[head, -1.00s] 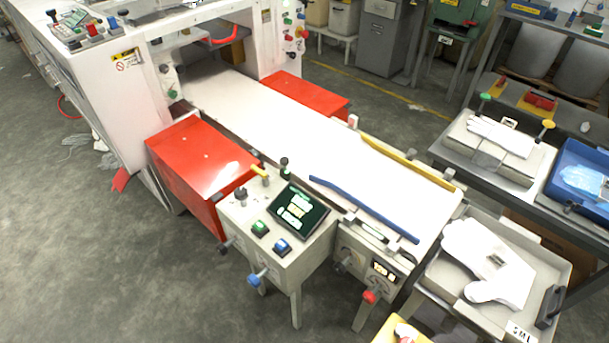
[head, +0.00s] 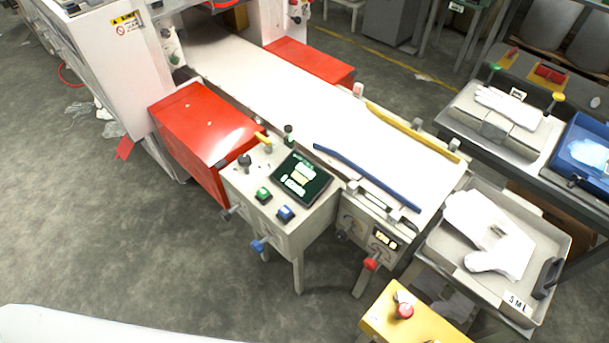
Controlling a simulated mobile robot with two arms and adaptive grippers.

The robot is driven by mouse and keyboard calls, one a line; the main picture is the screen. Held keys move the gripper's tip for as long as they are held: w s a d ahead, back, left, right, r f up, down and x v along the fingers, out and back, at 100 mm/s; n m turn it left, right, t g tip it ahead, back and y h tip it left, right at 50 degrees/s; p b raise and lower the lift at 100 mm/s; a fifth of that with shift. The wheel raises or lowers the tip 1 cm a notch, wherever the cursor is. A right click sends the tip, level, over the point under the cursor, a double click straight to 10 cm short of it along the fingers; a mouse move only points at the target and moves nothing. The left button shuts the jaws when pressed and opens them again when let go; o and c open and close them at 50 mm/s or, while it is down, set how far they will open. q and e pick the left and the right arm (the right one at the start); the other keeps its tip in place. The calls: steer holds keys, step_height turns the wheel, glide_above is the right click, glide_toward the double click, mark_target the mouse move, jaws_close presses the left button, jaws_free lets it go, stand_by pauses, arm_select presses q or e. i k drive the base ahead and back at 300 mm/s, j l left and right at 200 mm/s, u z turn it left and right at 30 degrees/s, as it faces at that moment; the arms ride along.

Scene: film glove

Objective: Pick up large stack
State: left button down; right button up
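A large stack of white film gloves (head: 492,236) lies in a grey tray (head: 447,262) at the right, past the end of the white conveyor. The stack is glove-shaped, with a thumb part toward the front. A small dark mark shows on its top. A smaller white glove or stack (head: 508,104) lies on a grey fixture on the bench behind. Neither of my grippers is in view. A white curved surface, probably part of my own body, shows at the bottom left.
The conveyor (head: 290,110) runs from the white machine toward the tray, with blue (head: 366,178) and yellow (head: 412,133) guide rails.

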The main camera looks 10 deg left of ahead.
mark_target(505, 249)
steer(key=z, duration=1.35)
